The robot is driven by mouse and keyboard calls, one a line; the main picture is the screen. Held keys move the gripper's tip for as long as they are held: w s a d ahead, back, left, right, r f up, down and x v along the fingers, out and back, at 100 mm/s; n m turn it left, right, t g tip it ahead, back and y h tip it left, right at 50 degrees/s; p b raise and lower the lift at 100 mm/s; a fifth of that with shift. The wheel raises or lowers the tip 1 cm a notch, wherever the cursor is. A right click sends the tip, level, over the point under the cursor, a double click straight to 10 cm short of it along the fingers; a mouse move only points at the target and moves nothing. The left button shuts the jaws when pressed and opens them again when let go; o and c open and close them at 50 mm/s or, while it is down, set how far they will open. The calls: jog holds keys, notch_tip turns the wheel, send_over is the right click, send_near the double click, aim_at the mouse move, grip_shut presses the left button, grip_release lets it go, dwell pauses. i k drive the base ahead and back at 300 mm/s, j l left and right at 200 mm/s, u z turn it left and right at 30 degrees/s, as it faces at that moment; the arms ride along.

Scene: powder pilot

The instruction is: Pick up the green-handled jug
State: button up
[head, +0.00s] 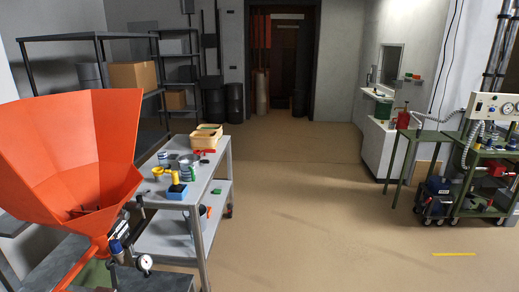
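I cannot single out a jug with a clear green handle. A green container (383,108) stands on the white counter at the back right, but its shape is too small to tell. A red can (403,118) stands beside it on the green side table. On the grey cart (215,165), a small green-and-white cylinder (188,174) stands among small items, and no handle can be made out on it. My gripper does not show.
A large orange hopper (70,160) with a gauge (145,262) below fills the left front. Black shelves (95,38) stand behind it. A green instrument trolley (487,172) is at the right. The tan floor (310,210) between the cart and the trolley is clear, back to a dark doorway (282,60).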

aim_at(187, 170)
jog(key=i+u, duration=0.15)
jog(key=i, duration=0.7)
jog(key=i+l+u, duration=0.2)
jog(key=i, duration=0.65)
jog(key=i+u, duration=0.8)
jog(key=u, duration=0.2)
jog(key=i+l+u, duration=0.3)
jog(key=u, duration=0.2)
jog(key=i+l+u, duration=0.35)
jog(key=u, duration=0.15)
